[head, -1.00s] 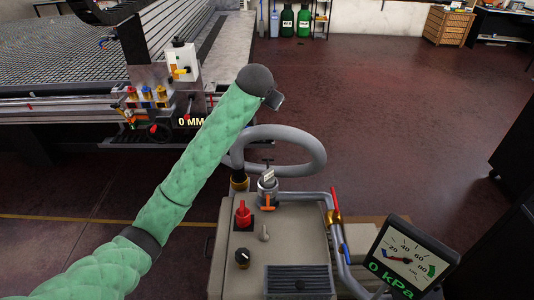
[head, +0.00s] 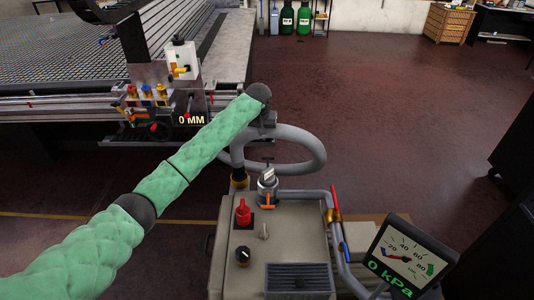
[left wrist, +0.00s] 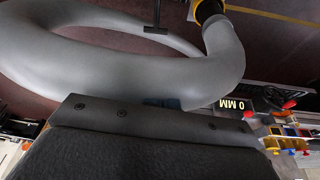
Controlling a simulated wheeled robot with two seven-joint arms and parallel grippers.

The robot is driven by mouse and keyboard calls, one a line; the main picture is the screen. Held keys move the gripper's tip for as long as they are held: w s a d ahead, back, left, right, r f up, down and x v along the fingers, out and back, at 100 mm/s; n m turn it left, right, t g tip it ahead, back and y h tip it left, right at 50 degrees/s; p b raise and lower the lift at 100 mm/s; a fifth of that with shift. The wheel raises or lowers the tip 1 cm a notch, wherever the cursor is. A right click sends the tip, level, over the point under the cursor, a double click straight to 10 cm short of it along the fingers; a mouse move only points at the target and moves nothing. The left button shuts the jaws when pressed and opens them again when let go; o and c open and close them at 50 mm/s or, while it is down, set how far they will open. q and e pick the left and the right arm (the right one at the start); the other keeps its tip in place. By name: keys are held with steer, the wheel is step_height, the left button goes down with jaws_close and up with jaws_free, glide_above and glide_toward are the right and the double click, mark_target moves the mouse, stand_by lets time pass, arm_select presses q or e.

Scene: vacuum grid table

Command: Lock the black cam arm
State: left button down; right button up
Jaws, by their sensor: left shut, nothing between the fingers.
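My left gripper (head: 268,121) is at the end of the green-sleeved arm, just above and behind the grey hose (head: 312,145). It is shut and empty, mostly hidden behind my wrist. In the left wrist view the hose (left wrist: 120,62) loops close in front of the gripper; I cannot tell whether they touch. The hose ends in a brass and black coupling (head: 239,181) at the back left of the beige pump unit (head: 285,240). This coupling also shows in the left wrist view (left wrist: 207,10). I cannot make out a separate black cam arm. My right gripper is out of view.
A T-handled fitting with an orange lever (head: 267,200), a red knob (head: 243,214) and a black knob (head: 243,256) stand on the unit. A gauge (head: 405,256) reads 0 kPa. The grid table (head: 60,60) with a "0 MM" display (head: 191,120) is behind left. Open floor lies right.

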mark_target(267, 158)
arm_select(q)
steer(key=shift+d+n, duration=0.1)
steer(key=shift+n, duration=0.7)
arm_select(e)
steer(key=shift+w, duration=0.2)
